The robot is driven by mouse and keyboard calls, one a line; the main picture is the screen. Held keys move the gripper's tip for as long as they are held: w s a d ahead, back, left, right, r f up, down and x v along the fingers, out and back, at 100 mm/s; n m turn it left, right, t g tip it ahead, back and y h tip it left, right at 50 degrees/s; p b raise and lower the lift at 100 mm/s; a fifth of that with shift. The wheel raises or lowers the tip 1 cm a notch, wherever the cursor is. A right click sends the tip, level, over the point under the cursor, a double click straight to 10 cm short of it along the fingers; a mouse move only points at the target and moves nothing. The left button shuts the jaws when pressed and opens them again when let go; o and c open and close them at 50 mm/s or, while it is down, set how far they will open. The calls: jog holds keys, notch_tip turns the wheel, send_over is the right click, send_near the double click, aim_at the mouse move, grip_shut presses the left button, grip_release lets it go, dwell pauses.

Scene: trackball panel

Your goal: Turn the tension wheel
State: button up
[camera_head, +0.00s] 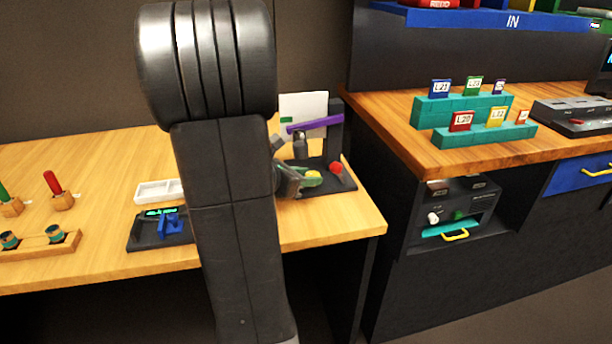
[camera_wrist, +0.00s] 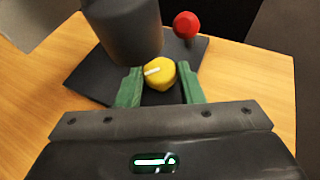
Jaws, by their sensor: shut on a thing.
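The tension wheel (camera_wrist: 161,74) is a round yellow knob with a white mark on its face, on a dark base plate (camera_wrist: 88,80). In the head view the yellow wheel (camera_head: 313,178) shows at the right end of the left table, partly hidden by my gripper (camera_head: 296,181). In the wrist view my gripper (camera_wrist: 160,84) has its two green fingers on either side of the wheel, shut on it. The white mark lies nearly level, tilted slightly up to the right.
A red ball knob (camera_wrist: 186,25) stands just beyond the wheel, to the right. A dark upright cylinder (camera_wrist: 124,30) rises close to the left finger. In the head view a purple bar (camera_head: 314,124) spans above the plate. A blue-topped device (camera_head: 168,224) sits left of my arm.

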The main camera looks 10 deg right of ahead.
jog(key=shift+r, duration=0.1)
jog(key=m+g+p, duration=0.1)
jog(key=m+g+h+p, duration=0.1)
jog(key=p, duration=0.1)
jog(key=shift+w+a+r+g, duration=0.15)
jog(key=shift+w+g, duration=0.1)
jog(key=shift+g, duration=0.05)
jog(key=m+g+p, duration=0.3)
jog(key=p, duration=0.1)
jog(key=shift+w+m+g+h, duration=0.35)
jog(key=shift+m+g+h, duration=0.05)
jog(key=m+g+p, duration=0.1)
jog(key=g, duration=0.1)
jog(key=m+g+p, duration=0.1)
jog(key=m+p, duration=0.1)
jog(key=m+g+y+p, duration=0.1)
jog(key=g, duration=0.1)
jog(key=shift+w+m+g, duration=0.3)
jog(key=shift+w+m, duration=0.05)
jog(key=shift+m, duration=0.05)
jog(key=shift+f, duration=0.2)
jog(key=o, duration=0.9)
jog(key=shift+o, duration=0.2)
